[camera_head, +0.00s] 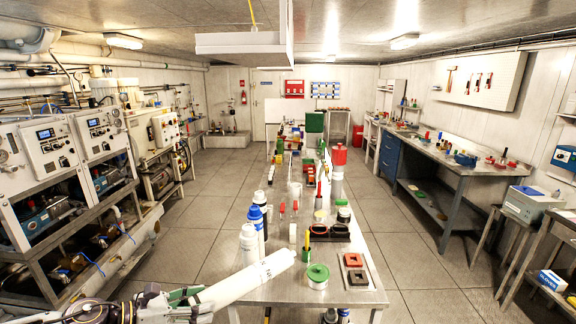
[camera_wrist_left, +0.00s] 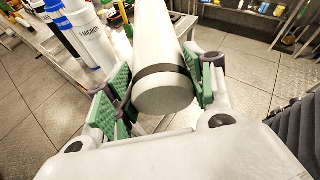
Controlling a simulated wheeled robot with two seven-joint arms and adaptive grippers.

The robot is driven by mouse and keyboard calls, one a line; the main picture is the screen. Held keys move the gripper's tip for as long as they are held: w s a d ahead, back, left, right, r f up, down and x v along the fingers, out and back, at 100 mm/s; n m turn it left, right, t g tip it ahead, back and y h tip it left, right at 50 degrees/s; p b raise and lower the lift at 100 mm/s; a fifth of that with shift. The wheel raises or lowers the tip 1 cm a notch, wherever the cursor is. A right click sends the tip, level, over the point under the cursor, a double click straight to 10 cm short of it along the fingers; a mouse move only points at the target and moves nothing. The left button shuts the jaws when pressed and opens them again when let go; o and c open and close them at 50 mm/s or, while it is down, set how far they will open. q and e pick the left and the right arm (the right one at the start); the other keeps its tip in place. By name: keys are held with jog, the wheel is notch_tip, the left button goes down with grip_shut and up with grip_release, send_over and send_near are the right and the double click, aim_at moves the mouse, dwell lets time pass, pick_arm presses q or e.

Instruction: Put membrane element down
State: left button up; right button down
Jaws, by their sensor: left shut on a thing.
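The membrane element (camera_head: 247,280) is a long white cylinder. In the head view it points up and to the right, its far end over the near left part of the long table (camera_head: 262,291). My left gripper (camera_head: 183,298) is shut on its near end. In the left wrist view the green finger pads of my gripper (camera_wrist_left: 160,88) lie on both sides of the white membrane element (camera_wrist_left: 160,50), which has a dark band near its end. I cannot tell whether its far end touches the table. My right gripper is not in view.
A green-rimmed spool (camera_head: 318,276) and a tray with red and dark blocks (camera_head: 355,272) lie to the right. Bare tabletop shows at the near edge.

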pick_arm(q)
jog(key=shift+d+f, duration=0.1)
jog(key=shift+f, duration=0.05)
jog(key=shift+s+d+r+m+g+h, duration=0.1)
jog(key=shift+d+r+m+g, duration=0.1)
jog(key=shift+d, duration=0.3)
jog(key=shift+s+d+r+m+g+h, duration=0.1)
jog(key=shift+d+r+m+g, duration=0.1)
jog(key=shift+d, duration=0.3)
jog(key=shift+s+d+r+m+g+h, duration=0.1)
jog(key=shift+d+m, duration=0.1)
jog(key=shift+d, duration=0.3)
jog(key=s+d+r+m+g, duration=0.1)
jog(key=d+r+g, duration=0.1)
jog(key=d, duration=0.3)
jog(key=s+d+r+m+g+h, duration=0.1)
jog(key=d+r+m+g, duration=0.1)
jog(key=d, duration=0.3)
jog(key=shift+s+d+r+h, duration=0.15)
jog(key=shift+s+r+h, duration=0.15)
jog(key=shift+r, duration=0.55)
jog(key=shift+w, duration=0.15)
